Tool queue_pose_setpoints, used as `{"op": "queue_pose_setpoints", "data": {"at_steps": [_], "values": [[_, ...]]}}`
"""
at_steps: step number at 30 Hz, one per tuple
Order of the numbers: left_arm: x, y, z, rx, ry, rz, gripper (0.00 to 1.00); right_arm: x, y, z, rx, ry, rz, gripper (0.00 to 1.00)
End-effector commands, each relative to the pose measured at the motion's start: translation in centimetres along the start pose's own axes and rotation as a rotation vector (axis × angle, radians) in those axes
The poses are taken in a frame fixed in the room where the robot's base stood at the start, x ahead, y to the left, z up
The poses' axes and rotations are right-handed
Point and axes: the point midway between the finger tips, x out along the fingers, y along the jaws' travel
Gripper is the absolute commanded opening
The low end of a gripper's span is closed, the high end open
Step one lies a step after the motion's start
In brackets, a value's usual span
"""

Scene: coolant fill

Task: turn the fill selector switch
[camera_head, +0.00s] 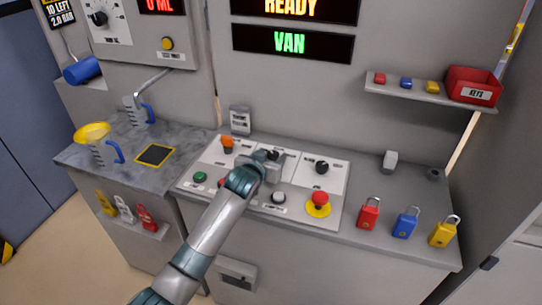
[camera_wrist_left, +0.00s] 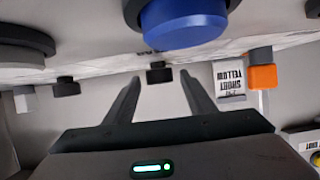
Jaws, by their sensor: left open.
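The sloped control panel (camera_head: 335,187) carries two black rotary knobs, and I cannot read which is labelled the fill selector. The middle knob (camera_head: 272,155) is partly hidden by my left gripper (camera_head: 274,163). In the left wrist view this small black knob (camera_wrist_left: 158,74) shows ahead between the two spread fingers of my left gripper (camera_wrist_left: 160,80). The fingers look open and empty; whether they reach around the knob I cannot tell. The right knob (camera_head: 321,167) stands clear of the gripper; it also shows in the left wrist view (camera_wrist_left: 67,84). My right gripper is not in view.
An orange switch (camera_head: 228,142) is left of the middle knob. A blue button (camera_wrist_left: 185,24) is close to my gripper in the left wrist view. A green button (camera_head: 200,177), a white button (camera_head: 278,197) and a red emergency button (camera_head: 319,198) surround it. Padlocks (camera_head: 368,214) stand at right.

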Motion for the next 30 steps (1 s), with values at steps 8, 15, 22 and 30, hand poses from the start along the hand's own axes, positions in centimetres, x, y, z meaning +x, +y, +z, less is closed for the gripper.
{"op": "queue_pose_setpoints", "data": {"at_steps": [8,15,22,30], "values": [[-0.02,0.02,-0.03,0.0,0.0,0.0,0.28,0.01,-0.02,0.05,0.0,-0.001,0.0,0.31],[-0.03,0.01,-0.04,0.0,0.0,0.001,0.09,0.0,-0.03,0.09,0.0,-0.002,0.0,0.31],[-0.04,-0.06,-0.1,0.008,0.001,0.021,0.1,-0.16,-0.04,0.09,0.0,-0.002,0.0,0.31],[-0.03,-0.39,-0.18,0.042,0.001,0.097,0.1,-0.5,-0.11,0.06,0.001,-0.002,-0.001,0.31]]}}
